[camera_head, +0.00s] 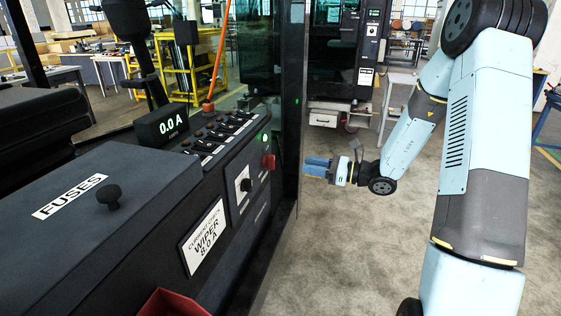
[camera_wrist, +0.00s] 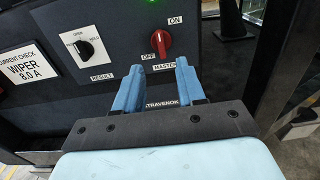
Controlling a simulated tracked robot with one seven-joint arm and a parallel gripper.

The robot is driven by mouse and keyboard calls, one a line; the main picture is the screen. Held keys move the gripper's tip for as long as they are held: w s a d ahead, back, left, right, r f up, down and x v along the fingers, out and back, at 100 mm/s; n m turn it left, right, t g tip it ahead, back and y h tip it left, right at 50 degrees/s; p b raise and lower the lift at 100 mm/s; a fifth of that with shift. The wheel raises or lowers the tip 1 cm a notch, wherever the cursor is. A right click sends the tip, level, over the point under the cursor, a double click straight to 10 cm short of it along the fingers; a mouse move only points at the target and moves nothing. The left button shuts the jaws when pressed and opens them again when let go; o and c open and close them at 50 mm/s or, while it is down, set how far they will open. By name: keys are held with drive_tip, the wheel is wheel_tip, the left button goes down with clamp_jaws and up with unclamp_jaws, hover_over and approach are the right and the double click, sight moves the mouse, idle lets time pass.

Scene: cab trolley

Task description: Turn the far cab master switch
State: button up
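A red rotary switch labelled MASTER (camera_wrist: 160,43), with ON at upper right and OFF at lower left, is on the dark console face in the wrist view. It also shows in the head view (camera_head: 268,161). Its exact setting is hard to read. My gripper (camera_wrist: 158,66) is open and empty, pointing at the panel just below the switch, apart from it. In the head view my gripper (camera_head: 307,167) is right of the console with a gap between. A second dark cab (camera_head: 340,50) stands farther back, with a small control panel (camera_head: 372,30) on its right side.
A black RESULT knob (camera_wrist: 86,47) and a WIPER 8.0 A card (camera_wrist: 29,64) are left of the switch. A green lamp (camera_head: 264,137) glows above it. A dark upright post (camera_head: 291,100) stands at the console's far end. The floor (camera_head: 330,240) right of the console is clear.

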sight(274, 160)
drive_tip(key=x, duration=1)
drive_tip(key=shift+w+a+f, duration=0.1)
drive_tip(key=shift+w+a, duration=0.05)
drive_tip(key=shift+a, duration=0.25)
clamp_jaws()
